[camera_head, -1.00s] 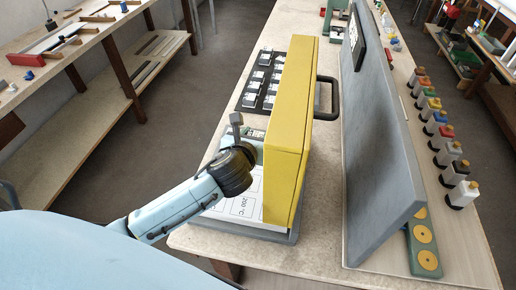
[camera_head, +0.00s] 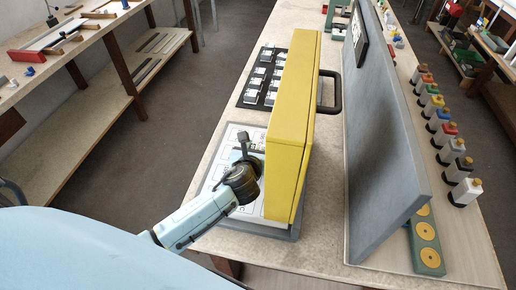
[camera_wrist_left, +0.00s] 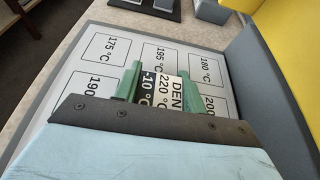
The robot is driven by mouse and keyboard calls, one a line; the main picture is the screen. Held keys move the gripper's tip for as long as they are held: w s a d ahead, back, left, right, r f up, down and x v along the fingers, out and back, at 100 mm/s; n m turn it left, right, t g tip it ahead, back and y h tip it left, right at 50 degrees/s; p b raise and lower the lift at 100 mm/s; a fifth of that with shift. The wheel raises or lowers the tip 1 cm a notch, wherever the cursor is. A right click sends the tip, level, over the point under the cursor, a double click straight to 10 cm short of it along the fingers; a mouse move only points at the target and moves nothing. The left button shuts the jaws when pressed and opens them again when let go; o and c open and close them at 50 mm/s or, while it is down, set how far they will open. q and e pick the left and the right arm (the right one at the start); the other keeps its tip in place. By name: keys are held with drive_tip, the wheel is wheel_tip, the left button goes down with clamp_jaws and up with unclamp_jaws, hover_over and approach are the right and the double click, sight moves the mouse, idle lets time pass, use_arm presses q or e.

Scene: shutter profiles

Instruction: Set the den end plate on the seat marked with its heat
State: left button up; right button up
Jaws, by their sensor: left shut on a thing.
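The den end plate (camera_wrist_left: 166,92) shows in the left wrist view with a label reading DEN 220 °C on white and -10 °C on black. My left gripper (camera_wrist_left: 158,88) is shut on it with green fingers at both sides. Below lies a pale seat board (camera_wrist_left: 77,78) with outlined seats marked 175, 195, 180, 190 and 200 °C. The plate covers part of the board; I cannot tell whether it touches. In the head view my left gripper (camera_head: 243,152) is over the seat board (camera_head: 229,136), beside the yellow panel. My right gripper is not in view.
The tall yellow panel (camera_head: 291,125) stands along the board's right side, with a black handle (camera_head: 331,95). A black rack (camera_head: 263,80) of several plates lies behind the board. A large grey slanted panel (camera_head: 378,150) stands further right. Bare table lies between the panels.

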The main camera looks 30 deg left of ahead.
use_arm(q)
drive_tip(key=o, duration=1.1)
drive_tip(key=shift+c, duration=0.2)
drive_tip(key=shift+s+r, duration=0.2)
drive_tip(key=shift+s, duration=0.05)
drive_tip(key=p+v, duration=0.1)
drive_tip(key=v, duration=1)
drive_tip(key=shift+s+d+p, duration=0.15)
drive_tip(key=shift+s+p, duration=0.05)
drive_tip(key=shift+p, duration=0.15)
